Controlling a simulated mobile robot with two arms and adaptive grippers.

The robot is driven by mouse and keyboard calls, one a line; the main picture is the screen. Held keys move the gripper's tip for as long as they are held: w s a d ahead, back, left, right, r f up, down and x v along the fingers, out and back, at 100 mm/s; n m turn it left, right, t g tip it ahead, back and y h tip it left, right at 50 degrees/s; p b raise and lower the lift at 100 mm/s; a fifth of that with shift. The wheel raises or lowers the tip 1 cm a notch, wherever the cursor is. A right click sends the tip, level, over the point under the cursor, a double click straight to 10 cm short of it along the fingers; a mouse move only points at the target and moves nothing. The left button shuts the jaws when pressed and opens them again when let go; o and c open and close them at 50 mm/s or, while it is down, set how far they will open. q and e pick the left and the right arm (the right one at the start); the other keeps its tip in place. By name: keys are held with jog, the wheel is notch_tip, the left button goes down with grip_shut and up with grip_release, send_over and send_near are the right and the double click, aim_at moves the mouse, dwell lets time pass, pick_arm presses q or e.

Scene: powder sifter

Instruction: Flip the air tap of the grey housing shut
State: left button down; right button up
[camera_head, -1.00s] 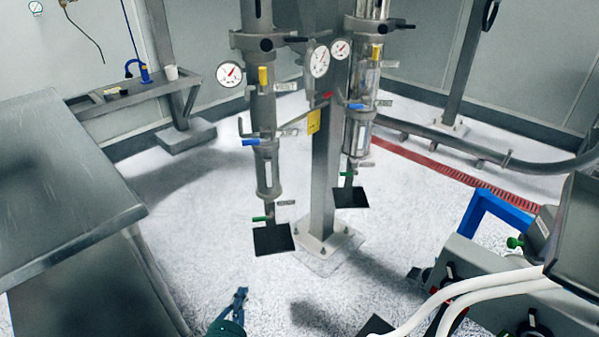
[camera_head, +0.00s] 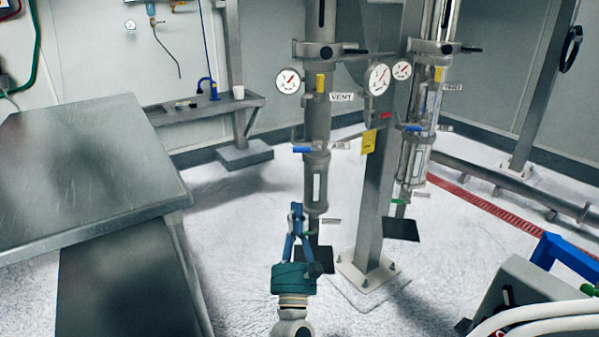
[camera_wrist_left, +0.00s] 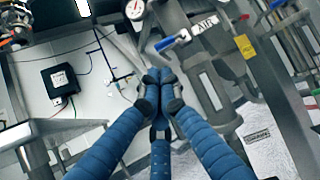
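The grey housing (camera_head: 317,178) is the left of two upright columns, opaque grey with a narrow light window. Its air tap (camera_head: 302,150) has a blue handle that sticks out to the left, roughly level, beside an AIR label (camera_head: 339,145). In the left wrist view the blue handle (camera_wrist_left: 165,44) lies just beyond the fingertips. My left gripper (camera_head: 296,212) is in front of the housing's lower end, below the tap in the picture. Its blue fingers meet at the tips (camera_wrist_left: 159,78) with nothing seen between them. My right gripper is not in view.
A second column (camera_head: 418,150) with clear walls and its own blue tap stands right of the steel post (camera_head: 376,210). A yellow VENT tap (camera_head: 320,83) and round gauges sit higher up. A steel table (camera_head: 80,170) is at left. Open floor lies between.

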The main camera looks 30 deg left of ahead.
aim_at(302, 150)
pick_arm(q)
jog(key=p+x, duration=0.1)
jog(key=x, duration=1.3)
jog(key=shift+p, duration=0.4)
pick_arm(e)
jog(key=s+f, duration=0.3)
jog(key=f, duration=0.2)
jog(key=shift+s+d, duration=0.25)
pick_arm(q)
jog(key=shift+w+f, duration=0.1)
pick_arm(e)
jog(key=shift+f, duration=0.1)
pick_arm(q)
jog(key=shift+m+h, duration=0.4)
